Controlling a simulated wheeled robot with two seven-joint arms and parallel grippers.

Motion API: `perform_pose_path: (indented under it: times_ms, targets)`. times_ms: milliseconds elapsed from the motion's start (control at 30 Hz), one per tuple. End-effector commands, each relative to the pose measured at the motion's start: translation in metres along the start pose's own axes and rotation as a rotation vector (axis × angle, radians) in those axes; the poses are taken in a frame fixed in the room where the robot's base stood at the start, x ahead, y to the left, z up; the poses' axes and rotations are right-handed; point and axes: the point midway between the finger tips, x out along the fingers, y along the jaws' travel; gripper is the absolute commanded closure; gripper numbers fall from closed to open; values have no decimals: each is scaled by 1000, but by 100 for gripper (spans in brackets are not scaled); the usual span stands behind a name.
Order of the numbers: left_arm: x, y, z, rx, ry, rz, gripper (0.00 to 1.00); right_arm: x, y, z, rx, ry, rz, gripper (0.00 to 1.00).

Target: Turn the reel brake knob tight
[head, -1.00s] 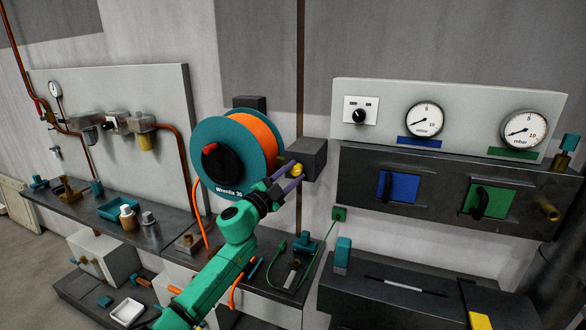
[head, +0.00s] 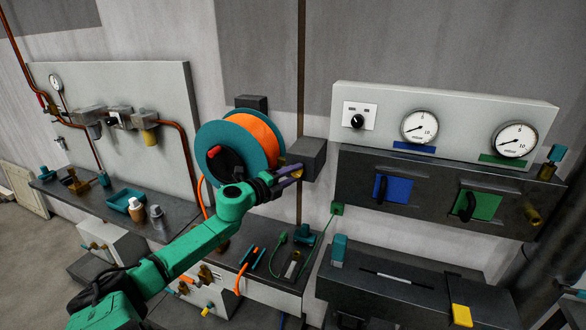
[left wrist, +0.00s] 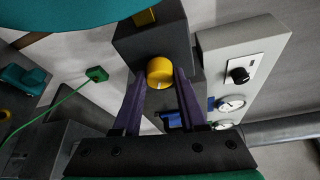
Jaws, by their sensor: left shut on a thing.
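The orange cable reel (head: 262,140) with teal flanges hangs on the wall in the head view. A dark grey block (head: 308,155) is mounted at its right side. The yellow brake knob (left wrist: 160,72) sits on this block and shows clearly in the left wrist view. In the head view the knob is mostly hidden by my fingers. My left gripper (head: 292,172) reaches the block from the front left. Its purple fingers (left wrist: 161,80) are shut on the knob, one on each side. My right gripper is not in view.
The reel's teal flange (left wrist: 60,15) is close above my left gripper. A panel with gauges (head: 420,127) and blue and green hatches stands to the right. A bench (head: 185,215) with small parts is at left. A green cable (head: 320,245) hangs below the block.

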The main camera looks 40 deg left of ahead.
Motion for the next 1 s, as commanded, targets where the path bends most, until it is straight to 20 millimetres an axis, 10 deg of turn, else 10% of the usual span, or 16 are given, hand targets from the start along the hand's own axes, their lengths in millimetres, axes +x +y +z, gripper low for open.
perform_pose_path:
  times_ms: [733,767,800,1000]
  targets:
    - [0,1,-1,93,1,40,100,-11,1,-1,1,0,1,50]
    - [0,1,-1,93,1,40,51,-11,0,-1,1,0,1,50]
    - [0,1,-1,93,1,40,36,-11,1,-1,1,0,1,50]
    - [0,0,0,91,0,39,29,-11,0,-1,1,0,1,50]
